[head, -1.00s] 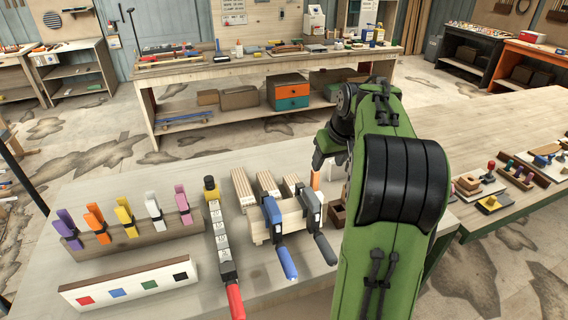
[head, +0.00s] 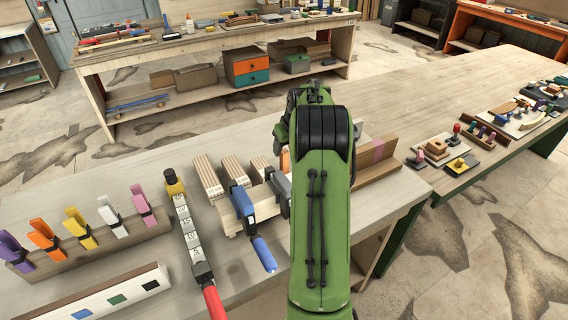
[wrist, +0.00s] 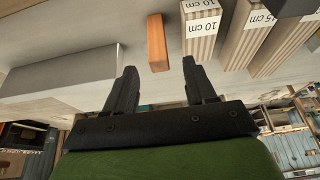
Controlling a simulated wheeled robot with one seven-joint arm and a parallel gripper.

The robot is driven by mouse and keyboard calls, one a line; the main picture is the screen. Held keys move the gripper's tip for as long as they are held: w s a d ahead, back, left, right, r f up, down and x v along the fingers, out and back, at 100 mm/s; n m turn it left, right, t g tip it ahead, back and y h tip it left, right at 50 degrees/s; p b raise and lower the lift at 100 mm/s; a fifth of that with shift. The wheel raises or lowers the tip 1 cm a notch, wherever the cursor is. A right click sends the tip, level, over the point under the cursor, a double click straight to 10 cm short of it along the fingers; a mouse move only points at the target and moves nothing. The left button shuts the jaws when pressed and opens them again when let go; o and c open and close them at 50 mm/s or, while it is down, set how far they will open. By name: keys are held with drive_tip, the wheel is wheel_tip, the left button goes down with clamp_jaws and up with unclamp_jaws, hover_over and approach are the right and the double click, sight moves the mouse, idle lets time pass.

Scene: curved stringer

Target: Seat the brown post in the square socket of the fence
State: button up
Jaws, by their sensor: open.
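My gripper (wrist: 160,85) is open in the wrist view, with nothing between its two dark fingers. An orange-brown upright block (wrist: 157,43) shows beyond the fingertips, roughly between them and apart from them. It also shows partly in the head view (head: 285,160), just left of my arm. I cannot tell whether it is the brown post. A long brown board (head: 376,162), perhaps the fence, stands on the table right of my arm, with a pinkish strip on it. My arm hides part of it, and no square socket is visible.
Wooden blocks marked in cm (wrist: 201,28) stand close right of the orange-brown block. A grey box-like shape (wrist: 62,75) is at left in the wrist view.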

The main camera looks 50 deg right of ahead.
sight(285, 151)
drive_tip(key=x, duration=0.4)
drive_tip(key=shift+w+d+f, duration=0.15)
drive_tip(key=shift+w+f, duration=0.05)
drive_tip(key=shift+f, duration=0.05)
drive_tip(key=shift+s+r, duration=0.1)
drive_tip(key=shift+s, duration=0.05)
drive_tip(key=shift+c, duration=0.7)
clamp_jaws()
